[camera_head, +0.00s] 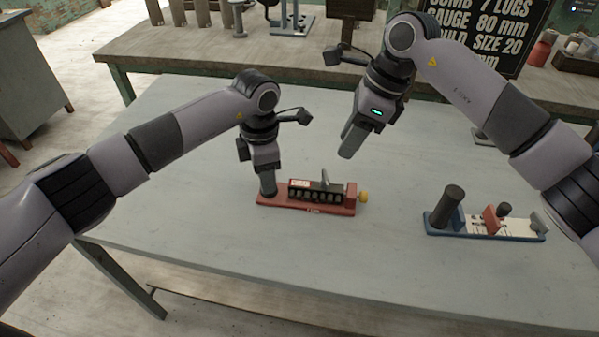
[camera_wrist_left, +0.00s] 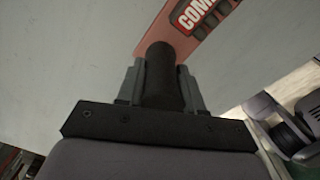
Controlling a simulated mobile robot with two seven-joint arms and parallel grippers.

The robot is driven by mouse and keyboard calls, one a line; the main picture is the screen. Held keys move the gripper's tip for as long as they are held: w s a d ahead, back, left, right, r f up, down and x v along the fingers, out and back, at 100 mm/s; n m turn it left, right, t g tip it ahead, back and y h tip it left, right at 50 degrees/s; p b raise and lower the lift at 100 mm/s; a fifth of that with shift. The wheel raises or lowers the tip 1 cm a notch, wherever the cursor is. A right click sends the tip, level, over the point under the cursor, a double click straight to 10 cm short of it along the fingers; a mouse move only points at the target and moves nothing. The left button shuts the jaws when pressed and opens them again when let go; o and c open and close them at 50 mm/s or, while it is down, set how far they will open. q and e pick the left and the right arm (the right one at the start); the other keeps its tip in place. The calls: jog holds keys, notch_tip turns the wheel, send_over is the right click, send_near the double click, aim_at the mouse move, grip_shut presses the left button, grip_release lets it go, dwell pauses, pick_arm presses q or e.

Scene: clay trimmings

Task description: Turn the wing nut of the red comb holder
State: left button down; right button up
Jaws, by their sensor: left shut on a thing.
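The red comb holder (camera_head: 305,209) lies on the pale table left of centre in the head view. A dark comb (camera_head: 315,193) with several teeth sits in it. A yellow wing nut (camera_head: 364,197) is at its right end. My left gripper (camera_head: 267,186) is shut on the dark upright post at the holder's left end. The left wrist view shows this post (camera_wrist_left: 161,75) between the fingers, with part of the red base (camera_wrist_left: 180,30) beyond. My right gripper (camera_head: 350,142) hangs in the air above and behind the holder, apart from it; its finger gap is not clear.
A blue gauge (camera_head: 487,235) with a dark post and a red slider stands on the table (camera_head: 215,245) to the right. A wooden bench (camera_head: 180,62) with tools and a dark sign (camera_head: 485,32) is behind. The table's front middle is clear.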

aim_at(327, 181)
jog(key=s+a+r+m+h, duration=0.1)
jog(key=a+r+m+h, duration=0.25)
jog(key=m, duration=1.05)
notch_tip(327, 181, down, 13)
jog(key=shift+s+r, duration=0.1)
jog(key=shift+r, duration=0.05)
grip_shut()
